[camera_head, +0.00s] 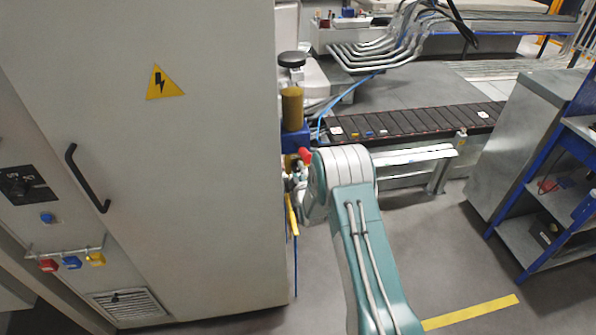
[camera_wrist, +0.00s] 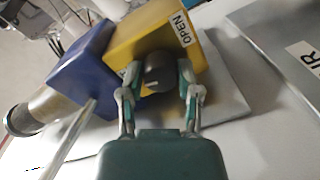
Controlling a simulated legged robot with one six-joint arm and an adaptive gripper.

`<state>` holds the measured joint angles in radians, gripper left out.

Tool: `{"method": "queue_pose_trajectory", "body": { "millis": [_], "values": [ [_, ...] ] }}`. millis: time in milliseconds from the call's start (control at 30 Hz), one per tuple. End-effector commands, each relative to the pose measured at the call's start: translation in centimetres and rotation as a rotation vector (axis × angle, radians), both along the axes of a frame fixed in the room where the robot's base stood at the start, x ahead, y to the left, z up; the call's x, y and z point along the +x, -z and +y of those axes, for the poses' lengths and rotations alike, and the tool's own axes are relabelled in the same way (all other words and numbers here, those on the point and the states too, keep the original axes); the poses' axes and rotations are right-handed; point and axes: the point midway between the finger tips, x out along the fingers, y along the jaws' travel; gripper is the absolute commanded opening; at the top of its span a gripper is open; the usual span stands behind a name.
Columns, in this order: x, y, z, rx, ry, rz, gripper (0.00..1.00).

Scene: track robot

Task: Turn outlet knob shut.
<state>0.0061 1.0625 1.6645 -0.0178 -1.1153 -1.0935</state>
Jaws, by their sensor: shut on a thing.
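The outlet knob (camera_wrist: 159,68) is a dark round knob on the face of a yellow box (camera_wrist: 122,50) in the wrist view. A white label reading OPEN (camera_wrist: 181,29) is on the yellow box, above and right of the knob. My gripper (camera_wrist: 160,82) has one finger on each side of the knob and is shut on it. The fingers and palm cover part of the box's lower face. In the head view my gripper (camera_head: 292,182) is small, beside the right edge of the cabinet and partly hidden by my arm; the knob cannot be made out there.
A blue block (camera_wrist: 78,65) with a metal cylinder (camera_wrist: 36,112) adjoins the yellow box. A grey cabinet (camera_head: 215,200) with a black handle stands close on the left. A conveyor (camera_head: 420,124) lies behind. Shelving (camera_head: 535,235) stands at right, with open floor before it.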

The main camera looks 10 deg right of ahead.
Motion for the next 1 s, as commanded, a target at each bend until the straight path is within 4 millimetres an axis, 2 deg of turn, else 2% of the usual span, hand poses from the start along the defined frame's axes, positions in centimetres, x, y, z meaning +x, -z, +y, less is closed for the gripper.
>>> {"method": "queue_pose_trajectory", "body": {
  "millis": [400, 1000],
  "values": [
    [0.05, 0.02, 0.4, -0.231, -0.008, 0.002, 0.0],
    [0.0, 0.14, 0.48, -0.277, -0.01, 0.004, 0.0]
  ]
}}
